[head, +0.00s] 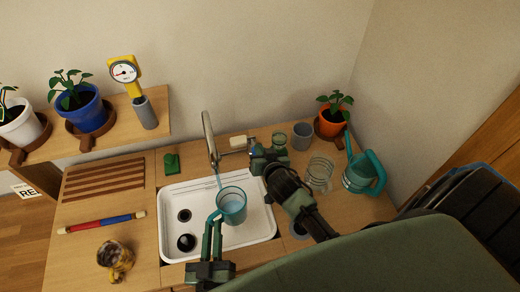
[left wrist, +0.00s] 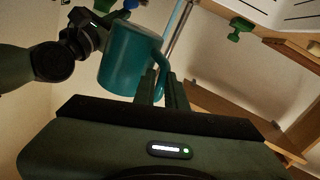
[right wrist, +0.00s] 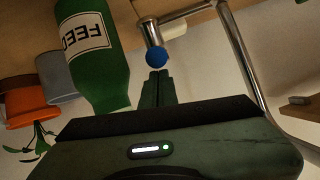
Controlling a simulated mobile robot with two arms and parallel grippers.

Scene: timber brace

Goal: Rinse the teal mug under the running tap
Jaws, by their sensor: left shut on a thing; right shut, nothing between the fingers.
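The teal mug (head: 232,208) is held over the right part of the white sink (head: 262,231). My left gripper (head: 212,228) is shut on its handle; the left wrist view shows the mug (left wrist: 130,60) beside the fingers (left wrist: 158,86). My right gripper (head: 253,150) is shut and empty beside the tap. In the right wrist view its fingertips (right wrist: 157,74) are close to the tap's blue knob (right wrist: 157,57); I cannot tell if they touch.
A green bottle (right wrist: 93,55) labelled FEED stands close to my right gripper. A grey cup (head: 302,137), a clear jar (head: 319,174) and a teal watering can (head: 362,173) stand to the right. A spotted mug (head: 113,258) and a red-blue bar (head: 103,222) are left of the sink.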

